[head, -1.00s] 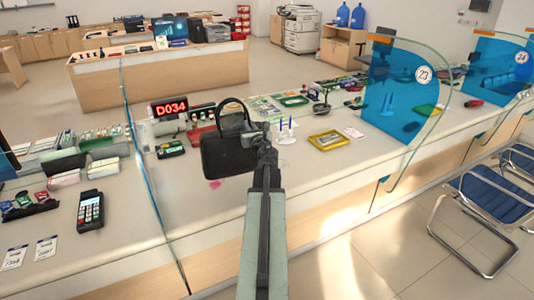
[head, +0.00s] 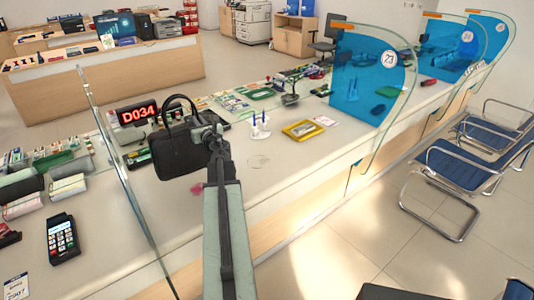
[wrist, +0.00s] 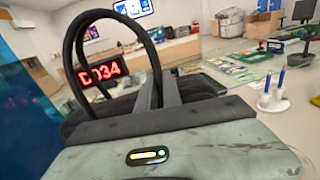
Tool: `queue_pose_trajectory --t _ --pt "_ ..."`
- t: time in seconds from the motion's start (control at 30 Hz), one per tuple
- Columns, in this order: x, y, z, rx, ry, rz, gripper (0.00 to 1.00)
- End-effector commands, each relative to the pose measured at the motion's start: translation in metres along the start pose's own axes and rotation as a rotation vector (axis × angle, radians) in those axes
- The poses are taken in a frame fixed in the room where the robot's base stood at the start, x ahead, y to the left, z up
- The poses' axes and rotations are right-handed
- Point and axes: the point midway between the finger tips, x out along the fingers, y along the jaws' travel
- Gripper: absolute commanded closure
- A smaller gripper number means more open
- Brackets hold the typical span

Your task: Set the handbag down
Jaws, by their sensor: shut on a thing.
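The black handbag (head: 178,150) with a tall looped handle is at the counter (head: 262,185), in front of the red D034 display (head: 137,114). My gripper (head: 211,133) is shut on the handbag at its upper right side. In the wrist view the dark fingers (wrist: 158,95) reach to the bag's dark top, and the handle loop (wrist: 157,60) rises beside them. The bag hangs roughly upright. I cannot tell whether its base touches the counter. My gripper and arm hide part of its right side.
A glass divider (head: 125,180) stands left of the bag. A pen stand (head: 260,128) and a yellow tray (head: 302,130) lie to the right. A card terminal (head: 62,239) is beyond the divider. The counter in front of the pen stand is clear.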

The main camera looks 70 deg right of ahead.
Motion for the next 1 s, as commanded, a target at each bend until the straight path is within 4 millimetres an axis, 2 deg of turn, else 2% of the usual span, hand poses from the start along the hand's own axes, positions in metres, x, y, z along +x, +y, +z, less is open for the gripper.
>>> queue_pose_trajectory --t 0.27,0.7,0.83,1.0 --pt "-0.017 -0.036 -0.008 0.004 -0.001 -0.012 1.00" --pt "-0.079 -0.129 -0.031 0.007 -0.004 -0.023 1.00" --pt "-0.091 -0.144 -0.034 0.008 -0.004 -0.023 1.00" --pt "-0.098 -0.152 -0.035 0.008 -0.005 -0.023 1.00"
